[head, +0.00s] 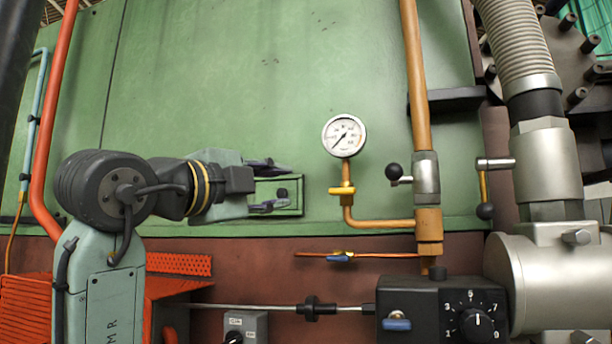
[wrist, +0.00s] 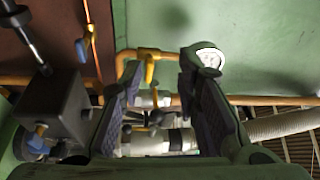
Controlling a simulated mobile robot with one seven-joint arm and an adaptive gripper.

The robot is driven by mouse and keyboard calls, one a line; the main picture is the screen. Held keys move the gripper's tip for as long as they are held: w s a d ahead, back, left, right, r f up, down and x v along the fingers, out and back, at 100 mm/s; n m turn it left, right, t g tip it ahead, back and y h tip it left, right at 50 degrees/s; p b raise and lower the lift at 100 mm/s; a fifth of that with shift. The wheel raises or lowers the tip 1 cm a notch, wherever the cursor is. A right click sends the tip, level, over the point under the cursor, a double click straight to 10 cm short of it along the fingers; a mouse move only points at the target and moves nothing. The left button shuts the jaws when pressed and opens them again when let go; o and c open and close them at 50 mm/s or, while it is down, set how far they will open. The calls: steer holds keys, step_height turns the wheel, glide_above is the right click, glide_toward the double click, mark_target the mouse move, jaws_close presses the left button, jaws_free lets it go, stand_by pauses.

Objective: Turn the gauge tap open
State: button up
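The gauge tap (head: 342,190) is a small yellow tap on the copper pipe just under the round white pressure gauge (head: 344,135). The tap's handle looks crosswise to the short upright pipe. My gripper (head: 280,186) is open and empty, left of the tap and apart from it, fingers pointing right. In the wrist view the yellow tap (wrist: 150,68) shows between the two dark finger pads of my gripper (wrist: 162,62), further off. The gauge (wrist: 210,58) shows beside the right finger, partly hidden by it.
A black-ball lever (head: 394,172) is on the thick copper pipe (head: 415,80) right of the gauge. A blue-handled tap (head: 340,257) is on a thin pipe below. A black box with a dial (head: 477,322) stands lower right. The green panel (head: 240,80) above is clear.

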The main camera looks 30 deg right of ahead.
mark_target(340, 191)
steer(key=d+m+p, duration=0.1)
steer(key=d, duration=0.3)
steer(key=d+g+p, duration=0.1)
steer(key=d, duration=0.4)
steer(key=d+m+g+p, duration=0.1)
steer(key=d+p, duration=0.1)
steer(key=d, duration=0.2)
steer(key=shift+w+d+r+m+y, duration=0.1)
steer(key=shift+d+r+m+y, duration=0.1)
steer(key=shift+d+m+y, duration=0.15)
steer(key=shift+c, duration=0.2)
jaws_close()
